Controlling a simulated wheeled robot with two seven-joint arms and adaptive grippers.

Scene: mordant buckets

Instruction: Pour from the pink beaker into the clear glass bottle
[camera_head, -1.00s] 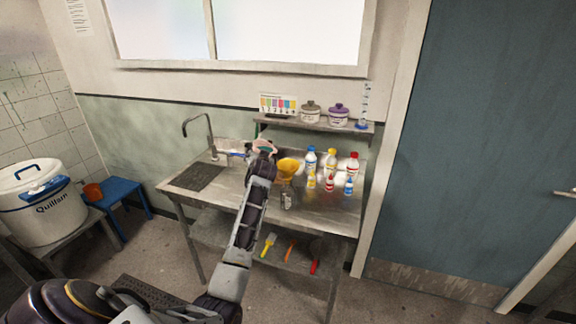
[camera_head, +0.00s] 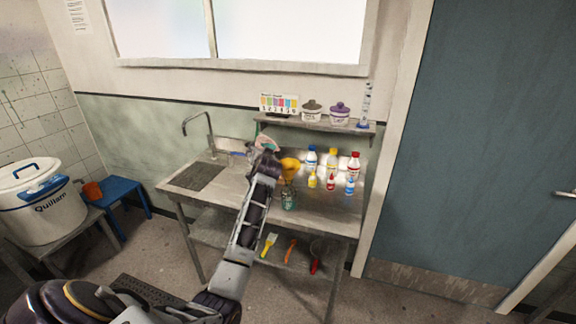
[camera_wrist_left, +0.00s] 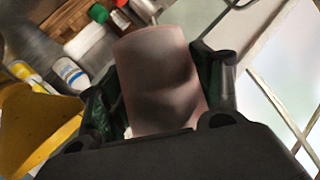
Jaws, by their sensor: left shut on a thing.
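My left gripper (camera_head: 266,146) is over the metal counter, seen from behind with my arm covering part of it. In the left wrist view it is shut on the pink beaker (camera_wrist_left: 160,75), which sits between the two fingers. In the head view only a small part of the beaker (camera_head: 265,141) shows at the gripper's tip. I cannot tell whether anything is in it. A clear, greenish glass bottle (camera_head: 289,201) stands upright near the counter's front edge, to the right of my forearm and apart from the gripper. My right gripper is not in view.
A yellow funnel-like thing (camera_head: 289,167) is just right of the gripper. Several capped bottles (camera_head: 331,161) stand further right on the counter (camera_head: 225,203). A shelf (camera_head: 312,122) with two lidded pots and a cylinder is behind. A sink (camera_head: 196,177) is at left.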

